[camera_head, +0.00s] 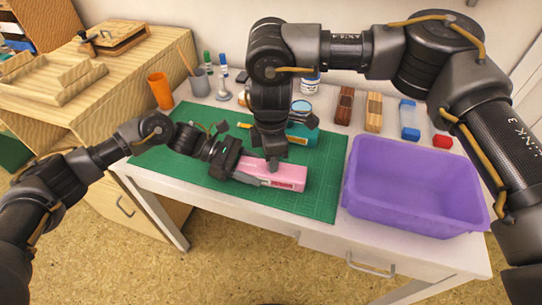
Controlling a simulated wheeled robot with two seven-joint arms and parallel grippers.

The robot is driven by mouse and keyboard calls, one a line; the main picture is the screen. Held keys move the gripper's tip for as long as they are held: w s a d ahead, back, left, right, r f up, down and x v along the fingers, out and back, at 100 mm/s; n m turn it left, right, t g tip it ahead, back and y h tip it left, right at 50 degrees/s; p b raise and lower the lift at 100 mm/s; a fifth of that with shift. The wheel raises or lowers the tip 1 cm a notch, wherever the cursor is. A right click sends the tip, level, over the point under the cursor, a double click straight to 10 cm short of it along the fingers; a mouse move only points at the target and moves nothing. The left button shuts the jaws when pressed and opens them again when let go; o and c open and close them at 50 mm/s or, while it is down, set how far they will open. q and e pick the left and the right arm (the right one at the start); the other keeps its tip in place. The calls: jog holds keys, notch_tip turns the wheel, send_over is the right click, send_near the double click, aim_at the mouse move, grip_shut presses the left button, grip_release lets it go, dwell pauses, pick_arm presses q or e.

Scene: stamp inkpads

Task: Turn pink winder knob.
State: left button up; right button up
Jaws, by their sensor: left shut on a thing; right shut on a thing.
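A pink box-shaped thing (289,176) lies on the green cutting mat (321,197) near the middle of the desk. My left gripper (243,174) comes in from the left and is shut on the left end of the pink thing. My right gripper (272,163) points down from above and is shut at the top of the pink thing. The winder knob itself is hidden, seemingly under my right gripper. A teal thing (301,133) sits on the mat behind my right gripper, partly covered by it.
A purple bin (413,150) stands right of the mat. The mat's front left is clear.

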dwell(0.4)
jog(key=o, duration=1)
notch_tip(320, 180, up, 12)
pick_arm(q)
jog(key=o, duration=1.1)
